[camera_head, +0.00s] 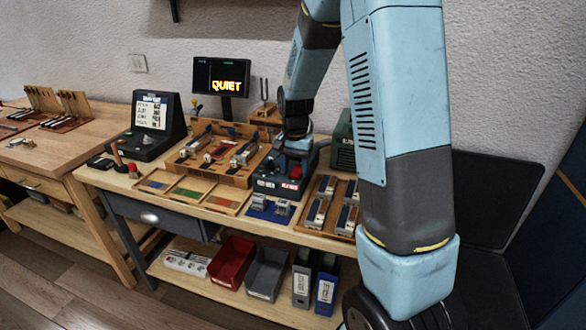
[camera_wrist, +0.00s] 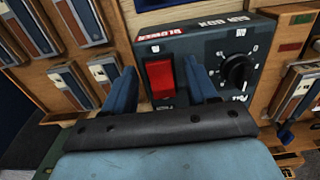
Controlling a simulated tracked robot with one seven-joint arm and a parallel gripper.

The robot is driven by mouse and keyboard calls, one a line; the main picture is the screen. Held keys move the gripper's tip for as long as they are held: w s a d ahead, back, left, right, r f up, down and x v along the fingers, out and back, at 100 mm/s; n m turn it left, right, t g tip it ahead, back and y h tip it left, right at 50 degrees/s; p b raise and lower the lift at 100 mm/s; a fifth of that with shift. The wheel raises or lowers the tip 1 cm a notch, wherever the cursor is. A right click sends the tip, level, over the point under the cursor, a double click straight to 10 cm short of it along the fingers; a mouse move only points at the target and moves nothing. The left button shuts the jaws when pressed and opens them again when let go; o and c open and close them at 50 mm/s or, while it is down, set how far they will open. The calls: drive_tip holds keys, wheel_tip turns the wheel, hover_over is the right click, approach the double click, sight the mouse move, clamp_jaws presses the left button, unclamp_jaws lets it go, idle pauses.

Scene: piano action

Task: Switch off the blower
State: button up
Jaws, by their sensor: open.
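The blower's control box (camera_wrist: 205,45) is dark grey, with a red BLOWER label (camera_wrist: 160,30) on its edge. Its red rocker switch (camera_wrist: 160,78) sits on the panel beside a black dial knob (camera_wrist: 237,70). My gripper (camera_wrist: 160,68) is open and empty, its two blue fingers framing the switch from left and right in the wrist view. I cannot tell whether the fingers touch the panel. In the head view the box (camera_head: 278,184) stands on the bench with my gripper (camera_head: 297,146) above it. The switch's position is not clear.
A display (camera_head: 222,77) behind the bench reads QUIET. A wooden tray with metal-topped parts (camera_head: 333,203) lies right of the box, a wooden rack (camera_head: 215,153) left of it. A green case (camera_head: 342,140) stands behind on the right.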

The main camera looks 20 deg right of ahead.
drive_tip(key=shift+f, duration=0.15)
drive_tip(key=c, duration=1.1)
drive_tip(key=shift+o, duration=0.2)
drive_tip(key=shift+w+d+g, duration=0.1)
drive_tip(key=shift+w+g, duration=0.05)
drive_tip(key=shift+g, duration=0.15)
drive_tip(key=shift+w+d+r+g+y, duration=0.1)
drive_tip(key=shift+r+g+y, duration=0.05)
drive_tip(key=shift+g+y, duration=0.3)
drive_tip(key=shift+w+r+g+y, duration=0.1)
drive_tip(key=shift+g+y, duration=0.35)
drive_tip(key=o, duration=1.1)
drive_tip(key=shift+c, duration=0.2)
drive_tip(key=shift+r, duration=0.1)
